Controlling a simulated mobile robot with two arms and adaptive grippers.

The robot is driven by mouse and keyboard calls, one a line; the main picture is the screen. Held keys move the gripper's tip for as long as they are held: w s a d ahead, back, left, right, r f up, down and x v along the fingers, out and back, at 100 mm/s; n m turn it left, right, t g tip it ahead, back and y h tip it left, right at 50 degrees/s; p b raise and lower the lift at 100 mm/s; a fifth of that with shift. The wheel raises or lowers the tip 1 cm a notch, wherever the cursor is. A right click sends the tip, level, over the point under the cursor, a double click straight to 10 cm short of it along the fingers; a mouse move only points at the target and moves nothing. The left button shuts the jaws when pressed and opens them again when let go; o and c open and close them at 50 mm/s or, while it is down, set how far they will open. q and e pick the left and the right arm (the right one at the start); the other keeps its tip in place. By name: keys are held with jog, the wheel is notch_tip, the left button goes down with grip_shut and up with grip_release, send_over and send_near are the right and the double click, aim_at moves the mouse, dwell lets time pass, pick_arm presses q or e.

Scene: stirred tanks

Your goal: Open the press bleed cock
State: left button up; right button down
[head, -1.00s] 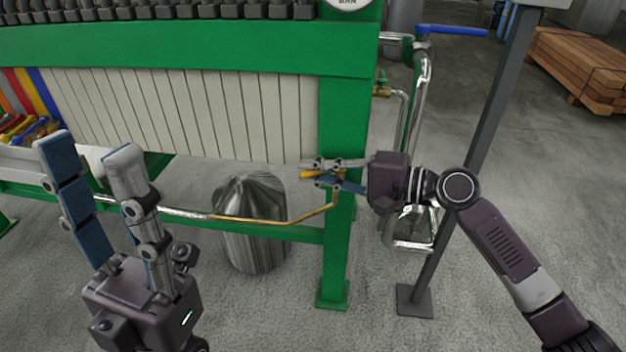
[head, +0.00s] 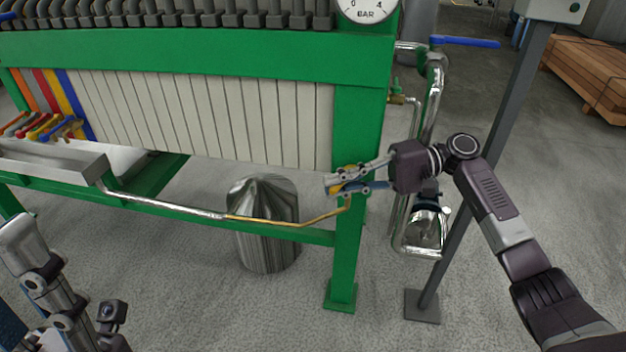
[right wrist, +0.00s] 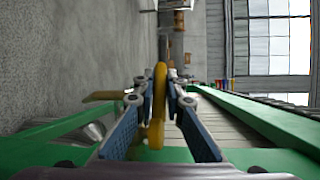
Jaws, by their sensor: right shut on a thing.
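The bleed cock's yellow handle (head: 346,187) is at the green press post, above the end of a thin brass-coloured pipe (head: 290,221). My right gripper (head: 338,187) reaches in from the right and is shut on this handle, covering much of it. In the right wrist view the yellow handle (right wrist: 158,100) stands between my two blue-padded fingers. The cock's body is mostly hidden. My left gripper (head: 18,285) is at the lower left edge, partly cut off, with its fingers apart and empty, well away from the cock.
The green press frame (head: 200,50) holds pale plates. A pointed metal cylinder (head: 264,235) stands on the floor beneath. A pressure gauge (head: 366,8) is above the post. A blue-handled pipe valve (head: 465,42) and a grey stand (head: 470,200) are at the right, close to my right arm.

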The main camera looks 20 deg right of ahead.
dwell(0.3)
jog(key=c, duration=2)
grip_release()
jog(key=shift+o, duration=0.2)
